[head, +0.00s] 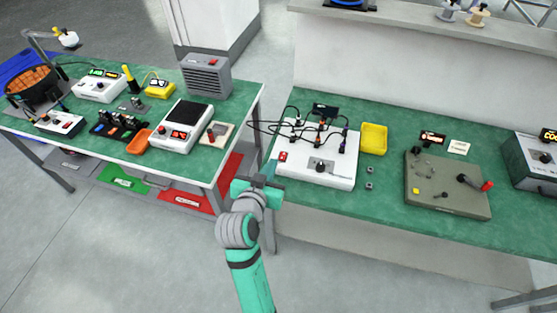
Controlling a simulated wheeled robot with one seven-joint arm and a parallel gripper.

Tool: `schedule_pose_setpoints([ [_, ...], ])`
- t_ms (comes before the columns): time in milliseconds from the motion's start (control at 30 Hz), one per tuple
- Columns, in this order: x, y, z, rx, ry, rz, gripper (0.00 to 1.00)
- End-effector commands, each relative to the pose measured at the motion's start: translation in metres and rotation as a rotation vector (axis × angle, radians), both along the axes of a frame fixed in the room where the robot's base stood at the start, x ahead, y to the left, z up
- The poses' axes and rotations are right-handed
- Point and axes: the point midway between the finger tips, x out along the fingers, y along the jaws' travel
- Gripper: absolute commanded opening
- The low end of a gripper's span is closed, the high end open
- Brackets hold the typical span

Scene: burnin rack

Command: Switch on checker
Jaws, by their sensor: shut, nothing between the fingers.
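My gripper (270,168) is at the front left corner of the right bench, shut and empty, with its tip pointing at a white box. This white box (327,179) carries a red rocker switch (283,156), a dark knob (320,168) and several black cables with plugs on top. The gripper tip is just left of and below the red switch. I cannot tell whether they touch, nor which way the switch is set. No readable label tells which device is the checker. A small dark display (325,111) stands behind the white box.
A yellow tray (373,139) is right of the white box, then small nuts, a grey-green panel (447,190) with a red-tipped lever, and a grey unit (534,160). The left bench (226,158) holds several devices. A gap separates the benches. The floor in front is clear.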

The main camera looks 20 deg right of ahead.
Motion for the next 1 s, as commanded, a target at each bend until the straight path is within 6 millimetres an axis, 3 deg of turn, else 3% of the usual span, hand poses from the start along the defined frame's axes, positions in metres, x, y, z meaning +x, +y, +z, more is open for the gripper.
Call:
schedule_pose_setpoints([
  [167, 0.011, -0.007, -0.005, 0.000, 0.000, 0.000, 0.00],
  [667, 0.080, -0.054, -0.037, 0.000, 0.001, -0.001, 0.00],
  [800, 0.074, -0.050, -0.060, 0.000, 0.003, 0.001, 0.00],
  [1000, 0.073, -0.049, -0.074, 0.000, 0.001, 0.000, 0.00],
])
